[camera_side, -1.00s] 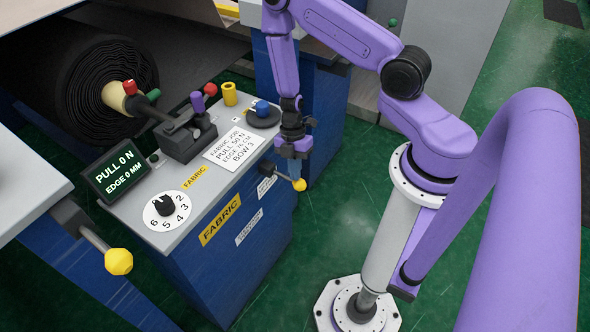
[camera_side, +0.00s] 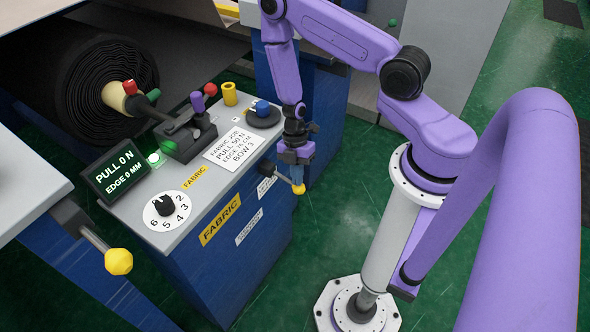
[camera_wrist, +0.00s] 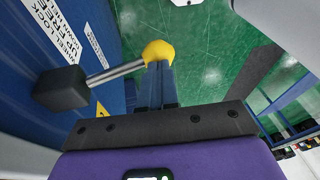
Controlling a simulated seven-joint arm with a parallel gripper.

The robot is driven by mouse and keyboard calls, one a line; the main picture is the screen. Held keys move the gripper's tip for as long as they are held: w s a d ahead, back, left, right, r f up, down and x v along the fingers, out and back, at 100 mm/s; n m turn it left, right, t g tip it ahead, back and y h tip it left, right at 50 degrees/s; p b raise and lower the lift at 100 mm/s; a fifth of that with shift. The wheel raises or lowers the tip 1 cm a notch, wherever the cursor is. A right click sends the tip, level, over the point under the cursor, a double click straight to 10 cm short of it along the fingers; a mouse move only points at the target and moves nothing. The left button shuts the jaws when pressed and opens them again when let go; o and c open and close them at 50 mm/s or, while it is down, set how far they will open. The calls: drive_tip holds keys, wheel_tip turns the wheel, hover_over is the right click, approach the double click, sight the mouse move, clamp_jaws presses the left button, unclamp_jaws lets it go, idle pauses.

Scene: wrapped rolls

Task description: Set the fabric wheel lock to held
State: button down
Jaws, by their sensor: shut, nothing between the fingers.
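The fabric wheel lock is a metal rod with a yellow ball knob (camera_side: 299,189), sticking out from the right side of the blue fabric cabinet (camera_side: 238,262). In the wrist view the yellow knob (camera_wrist: 158,50) sits at the end of the rod, which comes from a dark block (camera_wrist: 61,89). A partly readable white wheel lock label (camera_wrist: 55,28) is above that block. My gripper (camera_side: 296,178) points down at the knob, shut and empty. In the wrist view its blue fingertips (camera_wrist: 158,68) are at the knob, touching or nearly so.
The console top holds a lit green lamp (camera_side: 155,159), a display (camera_side: 114,172) reading PULL 0 N, EDGE 0 MM, a numbered dial (camera_side: 167,210) and a lever block (camera_side: 189,139). Another yellow-knobbed rod (camera_side: 118,261) is at left. Green floor lies open right of the cabinet.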

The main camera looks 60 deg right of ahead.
drive_tip(key=shift+w+a+r, duration=0.1)
drive_tip(key=shift+w+r, duration=0.1)
drive_tip(key=shift+r, duration=0.35)
drive_tip(key=shift+w+a+r, duration=0.1)
drive_tip(key=shift+w+r, duration=0.15)
drive_tip(key=shift+r, duration=0.35)
drive_tip(key=shift+w+a+r, duration=0.1)
drive_tip(key=shift+w+r, duration=0.1)
drive_tip(key=shift+r, duration=0.35)
drive_tip(key=s+v, duration=0.2)
drive_tip(key=v, duration=0.8)
drive_tip(key=w+a+r+m+t+h, duration=0.2)
drive_tip(key=w+a+r+t, duration=0.2)
drive_tip(key=w+r+t, duration=0.4)
wheel_tip(320, 180, up, 6)
drive_tip(key=a+m+h, duration=0.1)
drive_tip(key=a+m, duration=0.1)
drive_tip(key=s+a+r+m+g, duration=0.1)
drive_tip(key=s+r+g, duration=0.1)
drive_tip(key=s, duration=1)
drive_tip(key=s+a+r+m+g, duration=0.1)
drive_tip(key=s+a+r+g, duration=0.1)
drive_tip(key=s, duration=1.1)
wheel_tip(320, 180, up, 2)
drive_tip(key=shift+a+r+g+y, duration=0.15)
drive_tip(key=shift+a+g+y, duration=0.15)
drive_tip(key=shift+g, duration=0.4)
